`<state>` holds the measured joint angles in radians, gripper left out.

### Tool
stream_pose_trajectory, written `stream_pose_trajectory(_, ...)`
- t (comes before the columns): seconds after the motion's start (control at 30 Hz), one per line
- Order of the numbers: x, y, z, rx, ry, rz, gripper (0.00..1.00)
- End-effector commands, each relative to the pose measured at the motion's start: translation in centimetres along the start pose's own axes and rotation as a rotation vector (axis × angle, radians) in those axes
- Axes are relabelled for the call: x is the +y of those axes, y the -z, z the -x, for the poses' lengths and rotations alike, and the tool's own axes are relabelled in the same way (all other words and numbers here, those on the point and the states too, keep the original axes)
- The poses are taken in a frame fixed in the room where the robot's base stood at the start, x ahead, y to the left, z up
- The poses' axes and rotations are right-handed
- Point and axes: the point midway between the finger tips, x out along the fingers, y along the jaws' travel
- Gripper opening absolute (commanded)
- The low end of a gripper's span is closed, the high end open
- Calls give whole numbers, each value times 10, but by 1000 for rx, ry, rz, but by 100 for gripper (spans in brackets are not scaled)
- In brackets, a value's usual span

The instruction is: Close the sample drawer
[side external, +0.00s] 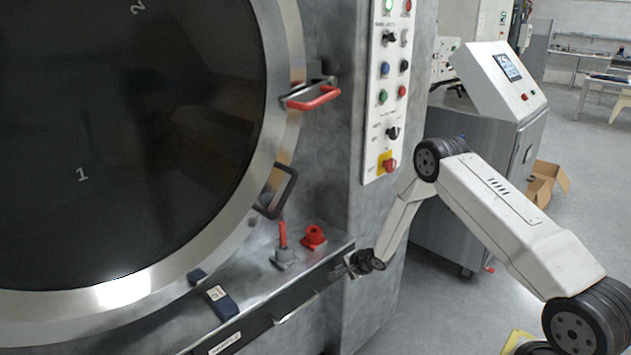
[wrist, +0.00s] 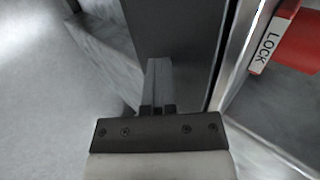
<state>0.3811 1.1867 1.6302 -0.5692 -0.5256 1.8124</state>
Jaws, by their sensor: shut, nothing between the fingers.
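The sample drawer (side external: 268,322) is a dark front panel with a silver bar handle (side external: 296,309) and a white label, below the metal ledge of the washer. In the wrist view the dark panel (wrist: 175,30) lies beyond my fingertips, beside a bright metal edge. How far the drawer stands out is not clear. My gripper (side external: 343,270) is at the right end of the drawer front, close to the panel. In the wrist view my gripper (wrist: 158,68) is shut and empty, its fingers together. I cannot tell whether the fingertips touch the panel.
On the ledge stand a red lever (side external: 282,235), a red lock knob (side external: 314,236) and a dark blue handheld device (side external: 221,302). The large round door (side external: 110,150) with a red handle (side external: 315,98) is above. Open floor (side external: 430,310) lies to the right.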

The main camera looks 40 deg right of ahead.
Motion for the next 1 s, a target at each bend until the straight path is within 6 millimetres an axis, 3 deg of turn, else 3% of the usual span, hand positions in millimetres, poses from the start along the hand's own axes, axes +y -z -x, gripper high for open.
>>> stream_pose_trajectory(0.17,0,-3,-1,-4,7,6,0)
stream_pose_trajectory(0.47,17,-1,19,-2,2,1,0)
stream_pose_trajectory(0.6,29,0,33,0,0,-1,0)
stream_pose_trajectory(1.0,27,0,85,1,3,0,0)
